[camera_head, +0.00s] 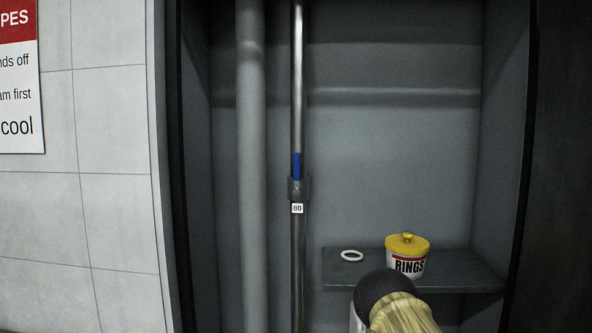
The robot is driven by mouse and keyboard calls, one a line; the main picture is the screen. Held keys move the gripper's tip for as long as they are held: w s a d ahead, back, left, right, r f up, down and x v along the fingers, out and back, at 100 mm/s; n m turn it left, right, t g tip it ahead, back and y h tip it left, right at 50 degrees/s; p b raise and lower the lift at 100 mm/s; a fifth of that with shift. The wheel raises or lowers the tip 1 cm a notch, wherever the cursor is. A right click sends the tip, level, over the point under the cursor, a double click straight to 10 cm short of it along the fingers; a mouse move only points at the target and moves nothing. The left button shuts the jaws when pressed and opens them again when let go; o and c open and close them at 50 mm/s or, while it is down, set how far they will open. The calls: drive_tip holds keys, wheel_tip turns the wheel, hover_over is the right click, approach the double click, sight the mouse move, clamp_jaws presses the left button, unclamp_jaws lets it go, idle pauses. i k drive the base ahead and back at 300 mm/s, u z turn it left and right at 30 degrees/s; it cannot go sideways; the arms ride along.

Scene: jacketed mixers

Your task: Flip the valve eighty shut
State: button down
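The valve marked 80 (297,187) sits on a thin upright metal pipe inside a grey recess. Its blue handle (297,166) points straight up, in line with the pipe. A small white tag (297,208) reading 80 is just below the valve body. I cannot make out my gripper in this view, and nothing is seen touching the valve.
A thick grey pipe (251,150) runs close left of the valve's pipe. Right of it, a dark shelf (460,276) bears a white ring (351,256) and a yellow-lidded RINGS jar (407,262). A dark and yellowish shape, unclear, rises in the bottom foreground.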

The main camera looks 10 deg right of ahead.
sight(297, 167)
drive_tip(key=k, duration=0.5)
drive_tip(key=u, duration=1.4)
drive_tip(key=i, duration=0.65)
drive_tip(key=z, duration=1.85)
